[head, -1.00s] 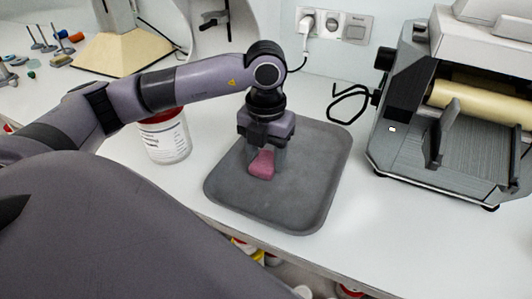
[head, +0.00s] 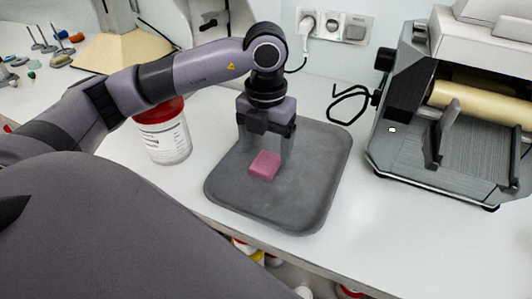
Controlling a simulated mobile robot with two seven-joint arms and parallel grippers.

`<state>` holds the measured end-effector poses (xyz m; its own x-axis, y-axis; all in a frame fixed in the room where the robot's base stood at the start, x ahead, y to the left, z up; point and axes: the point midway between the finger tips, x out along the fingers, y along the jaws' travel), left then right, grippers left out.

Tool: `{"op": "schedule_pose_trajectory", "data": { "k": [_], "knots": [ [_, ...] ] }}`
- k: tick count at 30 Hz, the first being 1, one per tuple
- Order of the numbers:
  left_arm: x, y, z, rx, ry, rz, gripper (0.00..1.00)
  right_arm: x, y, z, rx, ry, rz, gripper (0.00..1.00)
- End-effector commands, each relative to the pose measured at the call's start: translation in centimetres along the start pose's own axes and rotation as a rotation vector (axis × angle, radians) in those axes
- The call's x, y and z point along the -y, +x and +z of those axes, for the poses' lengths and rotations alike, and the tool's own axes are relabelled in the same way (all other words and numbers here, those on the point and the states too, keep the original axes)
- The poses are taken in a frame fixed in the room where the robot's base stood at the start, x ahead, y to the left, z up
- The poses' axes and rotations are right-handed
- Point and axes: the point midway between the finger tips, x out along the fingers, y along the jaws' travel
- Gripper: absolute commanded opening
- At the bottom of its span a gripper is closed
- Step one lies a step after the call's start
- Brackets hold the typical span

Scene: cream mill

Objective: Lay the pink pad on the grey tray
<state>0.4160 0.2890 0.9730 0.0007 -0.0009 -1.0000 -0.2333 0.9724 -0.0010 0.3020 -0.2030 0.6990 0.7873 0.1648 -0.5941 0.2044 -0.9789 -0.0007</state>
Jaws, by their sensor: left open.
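The pink pad (head: 264,165) lies flat on the grey tray (head: 290,205), near the tray's middle and a little to the left. The tray rests on the white counter. My left gripper (head: 266,155) is open, its fingers pointing down just above and behind the pad. The pad's upper face shows clearly and nothing grips it. My right gripper is not in view.
A white jar with a red lid (head: 165,135) stands left of the tray, under my left arm. A grey machine with a cream roller (head: 480,103) stands to the right. Wall sockets (head: 334,25) and a black cable are behind.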

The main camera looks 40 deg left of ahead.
Motion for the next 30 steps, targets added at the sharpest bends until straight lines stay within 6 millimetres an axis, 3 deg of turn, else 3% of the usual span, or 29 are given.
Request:
{"op": "schedule_pose_trajectory", "data": {
  "k": [6,12,18,30],
  "knots": [
    [0.1,-5.4,0.1,0.005,0.001,-0.003,0.77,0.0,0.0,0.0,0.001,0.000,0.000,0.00],
    [0.0,-8.2,0.0,0.002,0.000,0.000,0.77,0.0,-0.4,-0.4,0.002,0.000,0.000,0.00],
    [0.0,-9.2,0.0,0.000,-0.001,0.000,0.77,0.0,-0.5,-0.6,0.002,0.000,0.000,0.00],
    [0.0,-9.2,0.0,-0.001,-0.001,0.000,0.77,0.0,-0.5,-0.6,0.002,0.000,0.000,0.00]
  ]
}}
